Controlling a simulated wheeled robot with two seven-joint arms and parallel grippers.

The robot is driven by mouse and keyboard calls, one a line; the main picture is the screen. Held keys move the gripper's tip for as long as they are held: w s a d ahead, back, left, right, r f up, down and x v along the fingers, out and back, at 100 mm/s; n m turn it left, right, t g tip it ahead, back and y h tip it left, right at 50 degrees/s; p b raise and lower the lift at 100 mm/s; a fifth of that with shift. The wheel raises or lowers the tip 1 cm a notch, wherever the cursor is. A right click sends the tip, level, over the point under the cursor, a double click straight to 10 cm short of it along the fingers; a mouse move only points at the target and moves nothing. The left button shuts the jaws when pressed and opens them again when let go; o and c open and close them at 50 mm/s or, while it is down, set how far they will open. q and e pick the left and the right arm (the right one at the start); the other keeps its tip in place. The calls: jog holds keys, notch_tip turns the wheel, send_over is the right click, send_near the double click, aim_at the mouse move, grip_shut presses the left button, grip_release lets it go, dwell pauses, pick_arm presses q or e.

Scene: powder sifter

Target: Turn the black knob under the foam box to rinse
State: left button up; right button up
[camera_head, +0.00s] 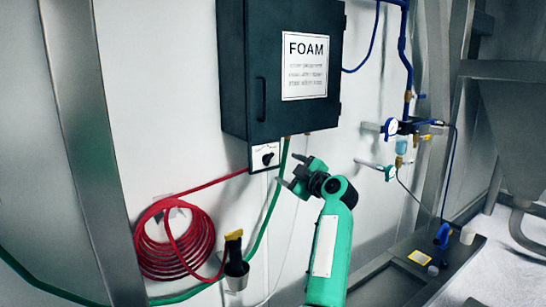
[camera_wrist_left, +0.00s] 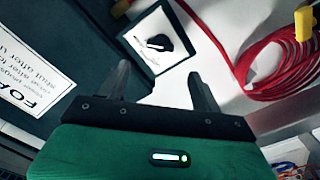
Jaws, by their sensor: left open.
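The black knob (camera_head: 267,158) sits on a small white plate (camera_head: 260,152) under the dark foam box (camera_head: 235,60) on the wall. In the left wrist view the knob (camera_wrist_left: 158,43) shows ahead of my fingers, on its white plate with small markings too small to read. My left gripper (camera_head: 286,183) is open and empty, a little below and right of the knob, not touching it. Its two dark fingers (camera_wrist_left: 158,90) point toward the plate in the left wrist view, with the knob beyond the gap between them. My right gripper is not in either view.
A coiled red hose (camera_head: 175,240) hangs at the left, near a nozzle with a yellow top (camera_head: 234,236). A green hose (camera_head: 268,215) runs down behind my left gripper. Blue pipes and a gauge (camera_head: 392,127) are on the right. The wall between is mostly clear.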

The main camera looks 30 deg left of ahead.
aim_at(270, 160)
pick_arm(q)
jog(key=p+x, duration=0.3)
jog(key=x, duration=0.5)
jog(key=shift+r, duration=0.15)
jog(key=shift+w+a, duration=0.2)
jog(key=shift+a, duration=0.3)
jog(key=c, duration=1)
